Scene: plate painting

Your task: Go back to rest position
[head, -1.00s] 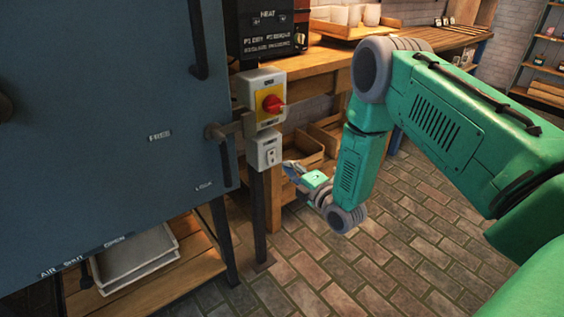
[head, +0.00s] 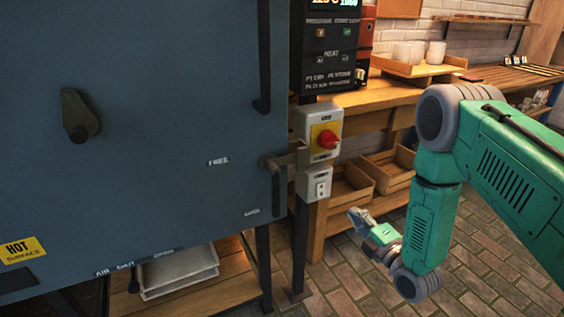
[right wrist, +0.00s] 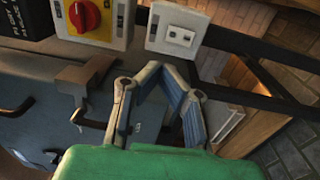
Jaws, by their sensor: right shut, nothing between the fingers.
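My right gripper (head: 357,218) is shut and empty at the end of my green right arm. It hangs low, to the right of the kiln's post and apart from the switch boxes. My left gripper is not in view.
A wooden bench (head: 385,97) with a tray of white cups (head: 408,53) stands behind. Wooden crates (head: 388,168) sit below it. Brick floor (head: 480,262) is clear at the lower right.

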